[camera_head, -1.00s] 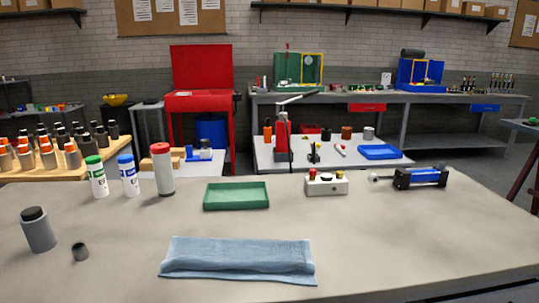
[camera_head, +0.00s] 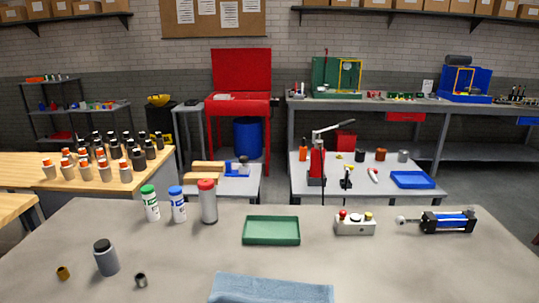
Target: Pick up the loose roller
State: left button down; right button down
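No part is plainly recognisable as the loose roller. Small round parts lie at the front left of the near grey table (camera_head: 390,270): a short dark grey cylinder (camera_head: 140,280) with a hollow-looking end and a small brass-coloured piece (camera_head: 63,273). A larger grey cylinder with a dark cap (camera_head: 106,260) stands upright between and behind them. I cannot tell which of these, if any, is the roller. Neither of my grippers is in view.
On the near table are a green tray (camera_head: 271,231), a blue cloth (camera_head: 270,289) cut off below, three capped containers (camera_head: 178,206), a button box (camera_head: 354,224) and a blue-black cylinder unit (camera_head: 448,222). The table's front right is clear. Workbenches stand behind.

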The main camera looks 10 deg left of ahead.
aim_at(108, 262)
jog(key=u, duration=1.55)
jog(key=i+j+z, duration=0.3)
jog(key=i+j, duration=0.15)
jog(key=j, duration=0.15)
jog(key=i+j+z, duration=0.25)
jog(key=i+j, duration=0.15)
jog(key=j, duration=0.25)
jog(key=i+j+z, duration=0.15)
jog(key=j, duration=0.2)
jog(key=i+j+z, duration=0.15)
jog(key=j, duration=0.25)
